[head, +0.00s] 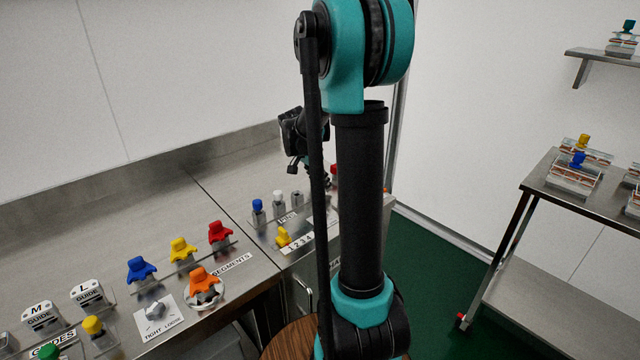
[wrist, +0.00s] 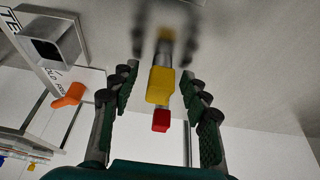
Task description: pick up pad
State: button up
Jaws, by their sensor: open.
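My gripper (wrist: 160,82) is open in the wrist view, with one green-padded finger on each side. A small yellow block (wrist: 161,86) with a red block (wrist: 161,120) beside it lies between the fingers, apart from both. It may be the pad; I cannot tell for sure. A blurred grey shape is at its far end. In the head view my gripper (head: 300,165) is over the back of the steel counter, partly hidden by my arm. A bit of red (head: 334,170) shows there behind my arm.
The steel counter (head: 110,235) holds blue, yellow, red and orange knobbed parts, white guides and small pins. In the wrist view a grey box (wrist: 57,40) and an orange piece (wrist: 68,96) stand left of my gripper. A steel table (head: 560,195) stands at right.

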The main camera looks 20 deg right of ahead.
jog(key=shift+c, duration=0.2)
grip_shut()
jog(key=shift+r, duration=0.15)
